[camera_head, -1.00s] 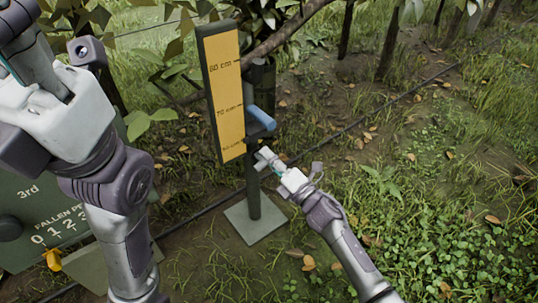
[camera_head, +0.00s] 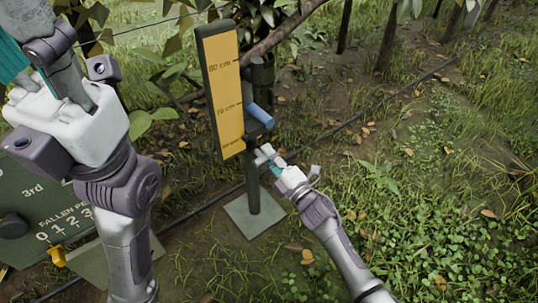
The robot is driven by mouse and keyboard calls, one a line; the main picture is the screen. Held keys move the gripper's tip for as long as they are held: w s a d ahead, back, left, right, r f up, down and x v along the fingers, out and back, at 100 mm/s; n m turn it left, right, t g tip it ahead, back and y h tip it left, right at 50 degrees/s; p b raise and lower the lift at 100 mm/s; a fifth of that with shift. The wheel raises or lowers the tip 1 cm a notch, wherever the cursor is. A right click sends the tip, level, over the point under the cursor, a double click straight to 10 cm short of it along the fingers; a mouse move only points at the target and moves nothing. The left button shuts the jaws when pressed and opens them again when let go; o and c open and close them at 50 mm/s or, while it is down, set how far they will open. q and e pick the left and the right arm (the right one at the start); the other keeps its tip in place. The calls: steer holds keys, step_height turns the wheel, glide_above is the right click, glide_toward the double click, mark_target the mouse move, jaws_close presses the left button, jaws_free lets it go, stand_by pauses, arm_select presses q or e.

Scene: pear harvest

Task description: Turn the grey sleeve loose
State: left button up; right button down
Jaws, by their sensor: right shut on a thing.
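A yellow gauge board (camera_head: 222,90) with height marks stands on a dark post (camera_head: 252,188). The grey sleeve is on the post just under the handle, small, dark and mostly hidden by my fingers. My right gripper (camera_head: 264,153) reaches up from the lower right, shut on the sleeve at the post, near the board's lower end. My left arm fills the left side, close to the camera; its fingertips are outside the frame.
The post stands on a square grey base plate (camera_head: 255,216). A branch (camera_head: 285,33) and leaves crowd behind the board. Grass at right is open.

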steer(key=shift+s+a, duration=0.15)
steer(key=shift+a, duration=0.05)
steer(key=c, duration=1.1)
jaws_free()
steer(key=shift+o, duration=0.6)
steer(key=shift+d, duration=0.1)
steer(key=v, duration=1.1)
steer(key=shift+s+d, duration=0.25)
steer(key=shift+s, duration=0.05)
steer(key=shift+f, duration=0.15)
